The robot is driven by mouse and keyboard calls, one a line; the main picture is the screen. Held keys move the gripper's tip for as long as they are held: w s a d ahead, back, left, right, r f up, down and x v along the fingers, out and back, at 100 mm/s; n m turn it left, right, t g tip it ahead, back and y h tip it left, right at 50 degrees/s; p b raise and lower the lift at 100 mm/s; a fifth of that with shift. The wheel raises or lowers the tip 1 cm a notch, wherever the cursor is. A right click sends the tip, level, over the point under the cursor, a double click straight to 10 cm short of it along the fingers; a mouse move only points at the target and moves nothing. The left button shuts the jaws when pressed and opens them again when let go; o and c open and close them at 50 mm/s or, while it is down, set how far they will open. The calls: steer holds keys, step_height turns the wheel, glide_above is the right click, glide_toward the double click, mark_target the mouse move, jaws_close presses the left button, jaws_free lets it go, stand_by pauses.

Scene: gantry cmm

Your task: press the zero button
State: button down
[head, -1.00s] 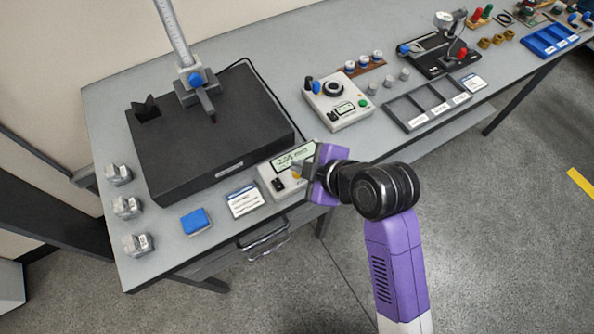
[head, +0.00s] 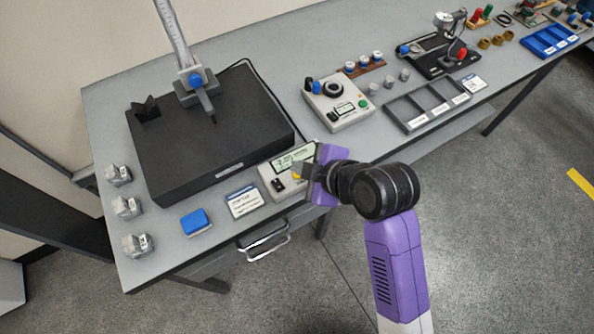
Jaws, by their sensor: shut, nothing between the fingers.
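A small beige readout box (head: 268,181) with a lit green display (head: 290,160) sits at the front edge of the bench. A black switch (head: 279,185) is on its face. A yellow button (head: 296,176) shows only in part beside my fingertips; I cannot read a zero label on it. My gripper (head: 303,171) is shut and empty, over the right part of the box. Its fingertips are at the yellow button; I cannot tell whether they touch it. My gripper hides the right end of the box.
A black granite block (head: 215,150) with a gauge stand is behind the box. A label card (head: 242,202) and a blue pad (head: 196,221) lie to the left. A dial control box (head: 338,105) and a grey tray (head: 427,105) stand to the right.

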steer(key=shift+f, duration=0.15)
stand_by(0.5)
steer(key=shift+f+b, duration=0.3)
steer(key=shift+b, duration=0.05)
steer(key=shift+f+b, duration=0.35)
steer(key=shift+f, duration=0.1)
stand_by(0.6)
stand_by(0.4)
steer(key=shift+r+p, duration=0.75)
steer(key=shift+r, duration=0.2)
step_height(320, 180, up, 5)
steer(key=p, duration=0.4)
stand_by(0.7)
